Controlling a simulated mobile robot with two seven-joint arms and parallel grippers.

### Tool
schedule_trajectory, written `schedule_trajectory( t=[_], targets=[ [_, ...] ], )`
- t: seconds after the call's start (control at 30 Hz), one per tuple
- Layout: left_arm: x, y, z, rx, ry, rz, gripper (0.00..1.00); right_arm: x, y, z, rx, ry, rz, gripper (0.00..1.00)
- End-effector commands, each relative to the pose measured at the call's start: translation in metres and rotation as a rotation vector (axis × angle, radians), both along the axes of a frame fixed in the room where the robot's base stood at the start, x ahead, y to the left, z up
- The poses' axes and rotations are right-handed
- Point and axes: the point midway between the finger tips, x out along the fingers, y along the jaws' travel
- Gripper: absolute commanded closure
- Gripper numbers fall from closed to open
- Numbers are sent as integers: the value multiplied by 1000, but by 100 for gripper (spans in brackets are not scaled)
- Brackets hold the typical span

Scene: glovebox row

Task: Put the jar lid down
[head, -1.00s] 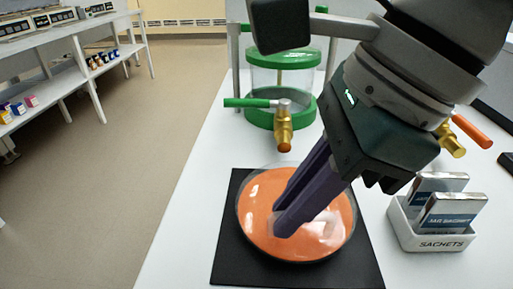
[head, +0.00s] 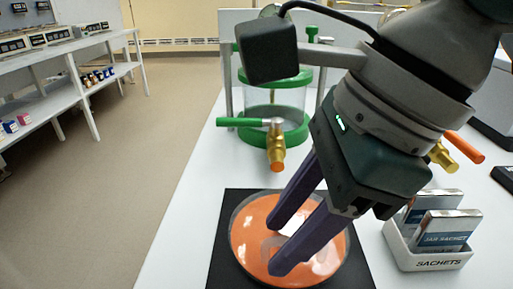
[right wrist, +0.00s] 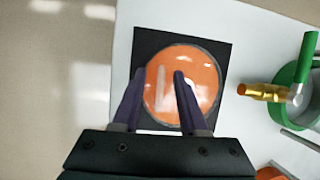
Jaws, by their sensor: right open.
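The jar lid, a round orange disc with a clear rim (head: 243,238), lies flat on a black square mat (head: 226,270) on the white bench. It also shows in the right wrist view (right wrist: 205,95). A pale strip on its top, perhaps a grip, shows between the fingers. My right gripper (head: 276,246) is open, its two purple fingers apart above the lid, with nothing held. In the right wrist view the right gripper (right wrist: 159,73) has its fingertips over the lid. Whether the tips touch it I cannot tell. My left gripper is not in view.
A clear jar with green rings (head: 285,98) stands behind the mat, its brass valve (head: 276,145) pointing at the mat. A white sachet box (head: 432,256) stands close on the right. The bench's left edge is near the mat.

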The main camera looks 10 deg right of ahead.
Motion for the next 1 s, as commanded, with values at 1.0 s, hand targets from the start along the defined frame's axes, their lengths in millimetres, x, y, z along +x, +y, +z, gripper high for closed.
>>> schedule_trajectory(
  t=[1.0],
  targets=[
    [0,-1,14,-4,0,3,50,-21,-41,108,-1,-1,0,57]
  ],
)
